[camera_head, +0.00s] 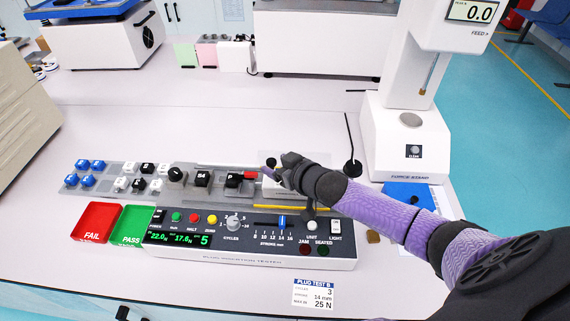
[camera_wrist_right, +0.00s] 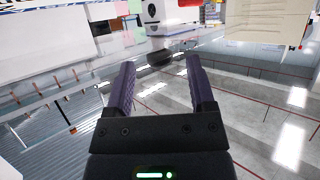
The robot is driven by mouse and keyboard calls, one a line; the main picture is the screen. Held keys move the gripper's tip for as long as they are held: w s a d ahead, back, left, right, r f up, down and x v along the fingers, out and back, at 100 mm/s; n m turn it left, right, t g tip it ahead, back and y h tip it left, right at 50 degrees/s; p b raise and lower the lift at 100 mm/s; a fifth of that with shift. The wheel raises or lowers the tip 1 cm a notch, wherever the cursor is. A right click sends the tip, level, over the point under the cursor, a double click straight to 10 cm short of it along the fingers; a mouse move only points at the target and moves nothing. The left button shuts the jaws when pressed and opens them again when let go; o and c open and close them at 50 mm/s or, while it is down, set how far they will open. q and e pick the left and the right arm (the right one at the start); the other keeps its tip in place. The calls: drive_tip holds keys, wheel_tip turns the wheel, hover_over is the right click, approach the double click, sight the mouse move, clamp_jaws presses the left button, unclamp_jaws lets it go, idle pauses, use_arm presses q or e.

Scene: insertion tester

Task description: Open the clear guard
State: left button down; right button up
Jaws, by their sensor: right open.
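The plug insertion tester (camera_head: 262,252) stands on the bench with its control panel facing me. A clear guard is hard to make out. A faint pale edge (camera_head: 222,166) shows behind the connectors, and I cannot tell whether it belongs to the guard. A small red piece (camera_head: 250,175) sits beside a black connector at the top of the tester. My right gripper (camera_head: 270,168) is over the right part of the tester, close to the red piece, and hides what lies behind it. In the right wrist view my right gripper (camera_wrist_right: 160,85) is open with nothing between its fingers. My left gripper is out of view.
The white force stand (camera_head: 405,140) rises at the right. A red FAIL tray (camera_head: 97,222) and a green PASS tray (camera_head: 131,225) lie left of the tester. Blue plugs (camera_head: 84,172) stand behind them. A paper card (camera_head: 313,294) lies in front. The bench behind is mostly clear.

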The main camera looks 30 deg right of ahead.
drive_tip(key=p+v, duration=0.3)
drive_tip(key=v, duration=0.6)
drive_tip(key=shift+s, duration=0.15)
